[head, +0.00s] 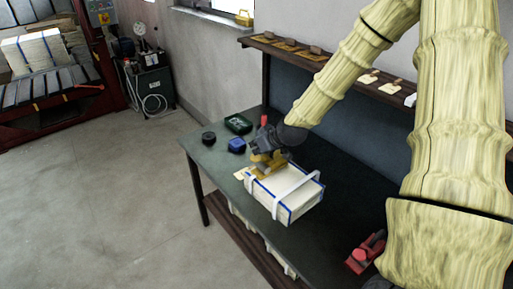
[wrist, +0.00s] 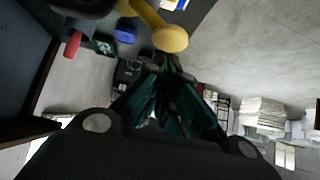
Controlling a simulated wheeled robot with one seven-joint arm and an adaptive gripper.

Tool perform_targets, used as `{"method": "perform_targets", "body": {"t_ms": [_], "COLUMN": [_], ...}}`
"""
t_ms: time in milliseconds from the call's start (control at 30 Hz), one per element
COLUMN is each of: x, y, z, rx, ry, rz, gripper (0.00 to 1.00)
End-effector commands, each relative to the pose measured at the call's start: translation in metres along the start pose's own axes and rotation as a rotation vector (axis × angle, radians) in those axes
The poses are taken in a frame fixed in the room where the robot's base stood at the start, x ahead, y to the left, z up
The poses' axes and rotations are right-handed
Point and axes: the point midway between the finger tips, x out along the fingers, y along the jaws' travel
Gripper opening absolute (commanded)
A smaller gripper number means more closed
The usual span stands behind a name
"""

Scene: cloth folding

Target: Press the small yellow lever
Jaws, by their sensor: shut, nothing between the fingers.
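The small yellow lever (wrist: 168,36) shows at the top middle of the wrist view as a bar with a rounded end, just beyond my fingertips. My gripper partly hides the yellow parts in the head view.
The dark bench (head: 335,180) carries the stack. A green box (head: 238,123), a blue item (head: 237,145) and a black round item (head: 208,137) lie left of my gripper. A red tool (head: 366,253) lies at the front right. A shelf (head: 310,58) runs behind. Floor at left is clear.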

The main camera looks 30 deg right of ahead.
Motion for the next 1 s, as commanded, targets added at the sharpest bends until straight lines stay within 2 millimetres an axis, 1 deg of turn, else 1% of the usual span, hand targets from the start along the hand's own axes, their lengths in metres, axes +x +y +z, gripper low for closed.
{"method": "perform_targets", "body": {"t_ms": [233, 733, 867, 1000], "x": [0.006, 0.008, 0.010, 0.014], "y": [0.000, -0.001, -0.004, -0.012], "z": [0.007, 0.007, 0.007, 0.005], "rx": [0.001, -0.002, -0.012, -0.032], "ry": [0.001, 0.001, 0.000, -0.001], "rz": [0.000, 0.001, 0.004, 0.011], "gripper": [0.00, 0.00, 0.00, 0.00]}}
